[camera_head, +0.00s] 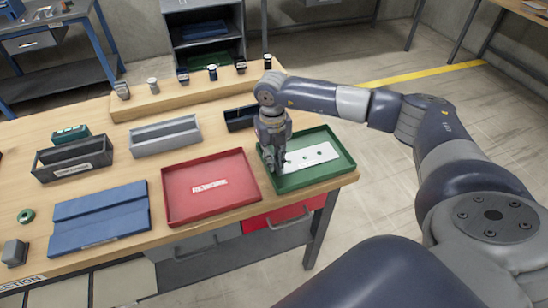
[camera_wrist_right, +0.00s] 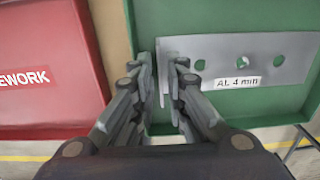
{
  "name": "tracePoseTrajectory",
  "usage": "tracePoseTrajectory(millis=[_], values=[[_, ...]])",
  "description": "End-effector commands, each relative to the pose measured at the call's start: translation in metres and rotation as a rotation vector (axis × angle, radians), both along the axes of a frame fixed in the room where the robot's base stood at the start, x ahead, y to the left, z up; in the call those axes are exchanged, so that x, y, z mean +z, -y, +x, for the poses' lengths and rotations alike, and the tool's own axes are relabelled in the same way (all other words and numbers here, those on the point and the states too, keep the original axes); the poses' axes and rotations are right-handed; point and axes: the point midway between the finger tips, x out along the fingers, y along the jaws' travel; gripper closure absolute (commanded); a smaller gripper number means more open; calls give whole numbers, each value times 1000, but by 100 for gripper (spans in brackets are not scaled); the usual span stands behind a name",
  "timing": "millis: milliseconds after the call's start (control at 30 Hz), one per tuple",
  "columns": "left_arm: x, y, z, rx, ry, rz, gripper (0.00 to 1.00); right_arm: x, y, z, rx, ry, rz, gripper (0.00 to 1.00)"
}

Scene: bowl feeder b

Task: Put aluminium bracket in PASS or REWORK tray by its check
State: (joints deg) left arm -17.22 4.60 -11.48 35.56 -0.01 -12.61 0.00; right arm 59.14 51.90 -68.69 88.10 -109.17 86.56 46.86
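The aluminium bracket (camera_head: 312,157) is a pale plate with a row of holes, lying in the green tray (camera_head: 341,142). In the right wrist view the bracket (camera_wrist_right: 222,58) carries a label reading "AL 4 mm". My right gripper (camera_head: 277,168) is low over the left end of the bracket. In the wrist view its fingers (camera_wrist_right: 165,68) stand apart on either side of the bracket's left end, with a visible gap. The red tray (camera_head: 236,162), marked REWORK, is left of the green one. No lettering shows on the green tray. My left gripper is not in view.
A blue board (camera_head: 100,218), a grey open box (camera_head: 165,136) and a dark labelled box (camera_head: 73,160) stand on the table to the left. A dark box (camera_head: 240,118) sits behind the trays. The table's right edge is close to the green tray.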

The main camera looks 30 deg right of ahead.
Motion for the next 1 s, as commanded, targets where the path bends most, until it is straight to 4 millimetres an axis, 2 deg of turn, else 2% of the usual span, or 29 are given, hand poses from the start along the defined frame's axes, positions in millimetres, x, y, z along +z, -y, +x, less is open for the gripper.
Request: tracePoseTrajectory(millis=[67,167,400,600,800,1000], values=[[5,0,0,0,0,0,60,6,0,0,0,1,0,87],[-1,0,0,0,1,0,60,17,0,2,0,5,1,87],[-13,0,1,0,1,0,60,69,-1,2,1,6,1,87],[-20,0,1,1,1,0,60,106,-2,2,-1,4,-1,87],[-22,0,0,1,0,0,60,122,-3,1,0,1,1,87],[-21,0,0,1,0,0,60,124,-2,1,0,0,0,87]])
